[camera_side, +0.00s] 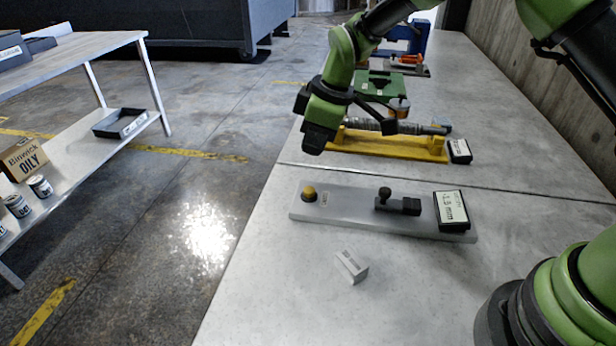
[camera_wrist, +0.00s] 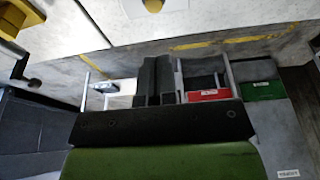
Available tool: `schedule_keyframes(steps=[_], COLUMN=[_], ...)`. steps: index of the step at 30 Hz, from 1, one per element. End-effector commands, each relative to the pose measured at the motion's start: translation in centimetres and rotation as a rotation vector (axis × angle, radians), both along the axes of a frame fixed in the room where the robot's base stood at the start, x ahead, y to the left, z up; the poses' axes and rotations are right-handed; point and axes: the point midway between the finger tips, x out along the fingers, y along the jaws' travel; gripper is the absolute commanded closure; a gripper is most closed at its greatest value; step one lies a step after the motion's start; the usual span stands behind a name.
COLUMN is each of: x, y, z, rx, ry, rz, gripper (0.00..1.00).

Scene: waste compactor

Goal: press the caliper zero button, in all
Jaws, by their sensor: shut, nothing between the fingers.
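The caliper fixture is a grey plate (camera_side: 345,208) on the bench in the side view. A yellow domed button (camera_side: 309,193) on a dark base sits at its left end; a dark slider with a knob (camera_side: 397,203) is near the middle, and a display (camera_side: 452,211) with small digits in mm stands at its right end. My gripper (camera_side: 314,146) is shut and empty, above and behind the button, apart from it. In the wrist view my gripper (camera_wrist: 158,80) points away, and a yellow round thing, likely the button (camera_wrist: 153,5), is cut by the top edge.
A small pale block (camera_side: 351,267) lies in front of the plate. Behind it are a yellow fixture (camera_side: 390,146) with a metal shaft and a small label box (camera_side: 459,151). A side table (camera_side: 75,60) stands left across open floor.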

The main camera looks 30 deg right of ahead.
Motion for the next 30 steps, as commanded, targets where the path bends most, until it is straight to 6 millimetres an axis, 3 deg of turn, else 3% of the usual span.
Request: schedule_keyframes(steps=[6, 12, 30], x=[0.8, 0.8, 0.8], y=[0.9, 0.8, 0.7], z=[-4.6, -7.3, -9.0], rx=[-0.001, -0.001, -0.001], ry=[0.003, 0.001, 0.001], rz=[0.001, -0.001, -0.001], gripper=[1.0, 1.0, 1.0])
